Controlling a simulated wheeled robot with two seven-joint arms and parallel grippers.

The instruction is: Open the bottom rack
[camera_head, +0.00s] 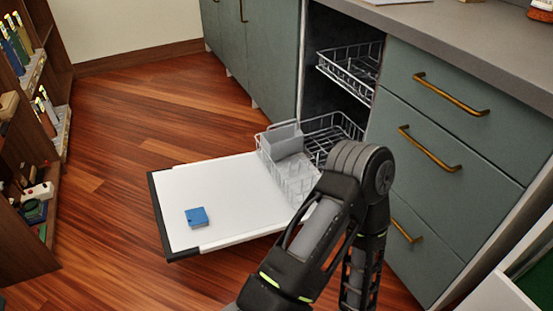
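A dishwasher stands open between green cabinets, with its white door (225,190) folded down flat. The wire bottom rack (340,124) sits low in the opening, and its front part extends out over the door. A grey cutlery basket (285,141) sits at the rack's front left. The wire upper rack (350,67) sticks slightly out of the opening above. One of my black arms rises from the bottom edge and bends in front of the rack's right side, hiding part of it and of the door. Neither gripper shows.
A blue block (197,216) lies on the open door. A drawer unit with brass handles (430,149) stands right of the dishwasher, under a grey counter (480,40). A wooden shelf (25,210) stands at the left. The wooden floor (115,180) between is clear.

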